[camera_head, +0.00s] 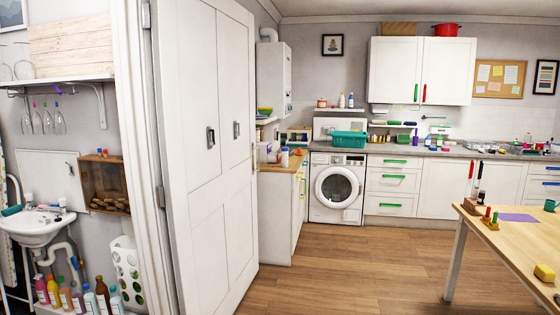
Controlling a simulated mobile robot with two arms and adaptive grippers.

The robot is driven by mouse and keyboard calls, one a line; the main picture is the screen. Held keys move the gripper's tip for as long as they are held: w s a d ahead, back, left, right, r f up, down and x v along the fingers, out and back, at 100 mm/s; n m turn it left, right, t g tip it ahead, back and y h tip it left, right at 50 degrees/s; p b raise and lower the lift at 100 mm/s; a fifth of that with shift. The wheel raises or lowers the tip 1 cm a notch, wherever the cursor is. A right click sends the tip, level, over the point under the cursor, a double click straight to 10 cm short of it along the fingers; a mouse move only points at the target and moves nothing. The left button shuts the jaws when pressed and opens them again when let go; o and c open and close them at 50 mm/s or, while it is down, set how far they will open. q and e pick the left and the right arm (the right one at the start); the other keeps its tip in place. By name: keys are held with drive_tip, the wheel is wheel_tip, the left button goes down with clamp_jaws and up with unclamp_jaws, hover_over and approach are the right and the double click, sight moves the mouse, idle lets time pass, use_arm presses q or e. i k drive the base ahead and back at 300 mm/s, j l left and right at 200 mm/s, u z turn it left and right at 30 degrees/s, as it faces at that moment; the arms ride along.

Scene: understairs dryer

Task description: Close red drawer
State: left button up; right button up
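I see no drawer with a red front or red handle in the head view. A stack of drawers with green handles (394,186) stands right of the washing machine, and its fronts look flush. Red handles show on an upper cabinet door (446,72) and on a lower cupboard door (446,188). Neither of my grippers is in view.
A large white door (222,215) stands close on the left. A wooden table (500,250) with small items is at the right. The washing machine (337,215) and a side cabinet (276,215) are at the back. The wooden floor (370,270) between is clear.

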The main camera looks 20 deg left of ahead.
sight(274, 158)
drive_tip(key=i, duration=4.85)
drive_tip(key=l+z, duration=0.05)
drive_tip(key=l, duration=0.1)
